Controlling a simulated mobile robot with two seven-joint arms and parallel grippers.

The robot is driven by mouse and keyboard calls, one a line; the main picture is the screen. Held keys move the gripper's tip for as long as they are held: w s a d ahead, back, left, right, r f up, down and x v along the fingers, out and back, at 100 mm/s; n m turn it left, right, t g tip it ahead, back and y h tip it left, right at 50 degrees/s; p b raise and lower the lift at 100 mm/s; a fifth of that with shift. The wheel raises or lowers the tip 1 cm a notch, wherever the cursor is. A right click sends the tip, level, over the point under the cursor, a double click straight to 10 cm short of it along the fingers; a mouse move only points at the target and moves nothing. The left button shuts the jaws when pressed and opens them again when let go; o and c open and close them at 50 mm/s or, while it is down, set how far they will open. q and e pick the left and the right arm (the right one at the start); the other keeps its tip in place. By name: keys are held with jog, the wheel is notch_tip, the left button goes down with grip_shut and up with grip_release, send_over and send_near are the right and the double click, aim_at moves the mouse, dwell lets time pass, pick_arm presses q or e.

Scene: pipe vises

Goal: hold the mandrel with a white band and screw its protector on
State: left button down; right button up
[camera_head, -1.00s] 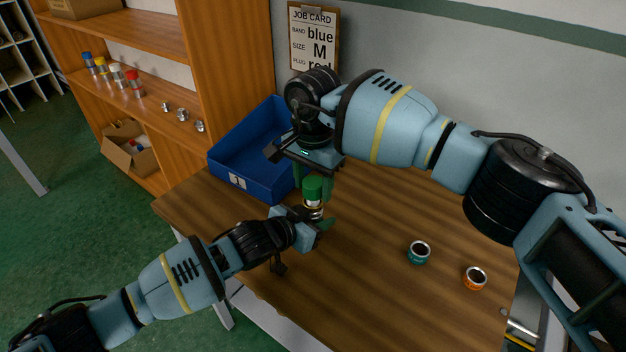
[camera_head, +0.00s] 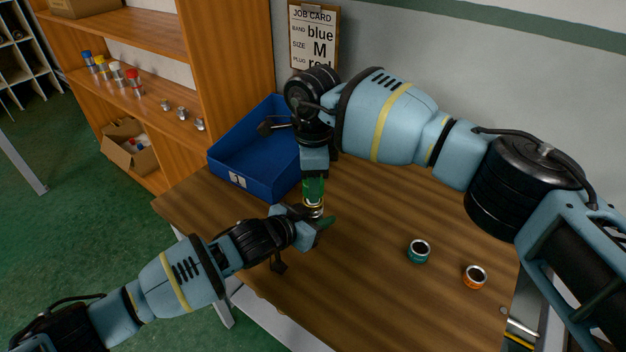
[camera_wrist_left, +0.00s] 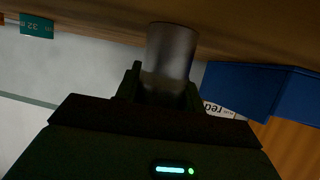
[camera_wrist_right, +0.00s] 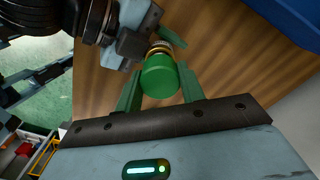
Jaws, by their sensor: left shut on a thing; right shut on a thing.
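The green protector (camera_head: 314,190) sits upright at the top end of the mandrel (camera_head: 313,210), above the table. My right gripper (camera_head: 315,187) comes from above and is shut on the protector; its two fingers flank the green cap (camera_wrist_right: 160,77) in the right wrist view. My left gripper (camera_head: 316,225) is shut on the mandrel below. In the left wrist view the mandrel's grey body (camera_wrist_left: 170,52) stands between the fingers. Gold and pale rings show just under the cap; the band's colour is hard to tell. The thread is hidden.
A blue bin (camera_head: 228,179) stands at the table's back left. A teal ring (camera_head: 418,252) and an orange ring (camera_head: 475,278) stand on the right of the table (camera_head: 370,290). A job card (camera_head: 314,38) hangs behind. The shelf at left holds several small parts.

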jog(key=m, duration=1.4)
jog(key=o, duration=1.2)
jog(key=shift+c, duration=0.2)
notch_tip(320, 180, up, 12)
